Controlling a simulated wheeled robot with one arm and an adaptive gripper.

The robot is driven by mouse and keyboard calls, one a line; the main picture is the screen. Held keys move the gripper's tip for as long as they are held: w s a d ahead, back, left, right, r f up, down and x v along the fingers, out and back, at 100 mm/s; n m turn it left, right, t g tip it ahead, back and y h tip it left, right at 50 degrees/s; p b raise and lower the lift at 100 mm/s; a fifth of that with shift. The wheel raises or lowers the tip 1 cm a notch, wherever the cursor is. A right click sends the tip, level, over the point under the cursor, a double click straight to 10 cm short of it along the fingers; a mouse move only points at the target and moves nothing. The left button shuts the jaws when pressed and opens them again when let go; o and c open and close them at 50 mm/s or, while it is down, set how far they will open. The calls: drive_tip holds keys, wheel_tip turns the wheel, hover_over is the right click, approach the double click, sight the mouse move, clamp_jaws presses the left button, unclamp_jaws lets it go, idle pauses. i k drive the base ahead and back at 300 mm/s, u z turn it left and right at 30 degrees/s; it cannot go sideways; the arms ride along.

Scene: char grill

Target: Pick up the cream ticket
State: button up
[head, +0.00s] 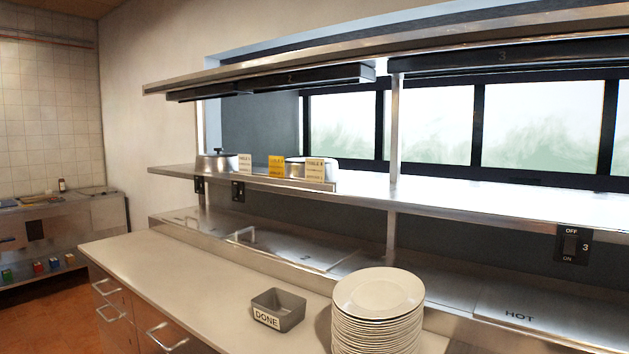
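Three small tickets stand along the front edge of the middle steel shelf (440,203) in the head view. The left ticket (245,163) is pale cream, the middle ticket (276,166) is yellow, and the right ticket (315,170) is also pale cream. Their lettering is too small to read surely, and I cannot tell the two pale ones apart by shade. My gripper is not in view.
Below, the counter (185,272) holds a grey DONE bin (291,306) and a tall plate stack (378,320). The counter's left part is clear.

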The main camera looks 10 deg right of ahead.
sight(314, 168)
drive_tip(key=z, duration=0.1)
drive_tip(key=k, duration=0.55)
drive_tip(key=u, duration=1.25)
drive_tip(key=i, duration=1.5)
drive_tip(key=z, duration=0.5)
